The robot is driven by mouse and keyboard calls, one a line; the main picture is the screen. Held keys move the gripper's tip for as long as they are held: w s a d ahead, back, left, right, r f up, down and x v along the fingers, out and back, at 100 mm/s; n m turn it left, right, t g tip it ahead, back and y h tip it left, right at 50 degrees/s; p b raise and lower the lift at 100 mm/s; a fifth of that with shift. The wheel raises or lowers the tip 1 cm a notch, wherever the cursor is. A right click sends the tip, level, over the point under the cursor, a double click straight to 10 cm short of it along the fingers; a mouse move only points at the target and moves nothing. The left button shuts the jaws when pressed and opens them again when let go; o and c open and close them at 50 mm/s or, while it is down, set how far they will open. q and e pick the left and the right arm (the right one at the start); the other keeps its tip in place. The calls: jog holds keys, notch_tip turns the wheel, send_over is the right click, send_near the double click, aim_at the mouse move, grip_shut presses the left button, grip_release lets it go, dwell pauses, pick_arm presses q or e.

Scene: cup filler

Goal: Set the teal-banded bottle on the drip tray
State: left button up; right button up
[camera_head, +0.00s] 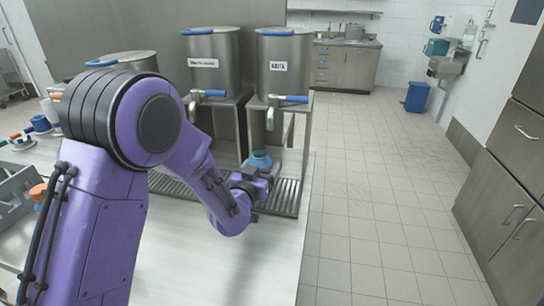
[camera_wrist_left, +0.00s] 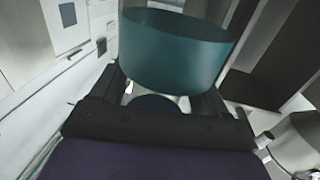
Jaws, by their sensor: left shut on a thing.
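The teal-banded bottle (camera_head: 261,159) is held by my left gripper (camera_head: 262,174) below and in front of the right dispenser's tap. Only its teal upper part shows in the head view; my gripper and wrist hide the rest. In the left wrist view, the wide teal band (camera_wrist_left: 175,50) stands between the dark fingers of my left gripper (camera_wrist_left: 166,92). The slotted metal drip tray (camera_head: 289,196) runs under the dispensers. The bottle is over or on its right part; I cannot tell whether its base touches. My right gripper is out of view.
Steel dispensers (camera_head: 284,63) with blue-handled taps (camera_head: 292,99) stand behind the tray. A grey crate (camera_head: 14,196) and an orange-topped item (camera_head: 38,191) sit at the left. The counter (camera_head: 235,262) is bare in front of the tray. Tiled floor lies right.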

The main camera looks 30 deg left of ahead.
pick_arm(q)
jog(key=w+f+p, duration=0.1)
jog(key=w+f, duration=0.1)
jog(key=w, duration=0.5)
jog(key=shift+a+p, duration=0.3)
jog(key=o, duration=1.1)
jog(key=shift+s+d+r+b, duration=0.15)
jog(key=shift+s+b, duration=0.25)
jog(key=shift+s, duration=1.6)
jog(key=shift+s+d+b, duration=0.2)
jog(key=shift+s+b, duration=0.2)
jog(key=shift+s, duration=1.55)
jog(key=shift+s+d+r+b, duration=0.15)
jog(key=shift+s+b, duration=0.25)
jog(key=shift+s, duration=1.6)
jog(key=shift+f, duration=0.1)
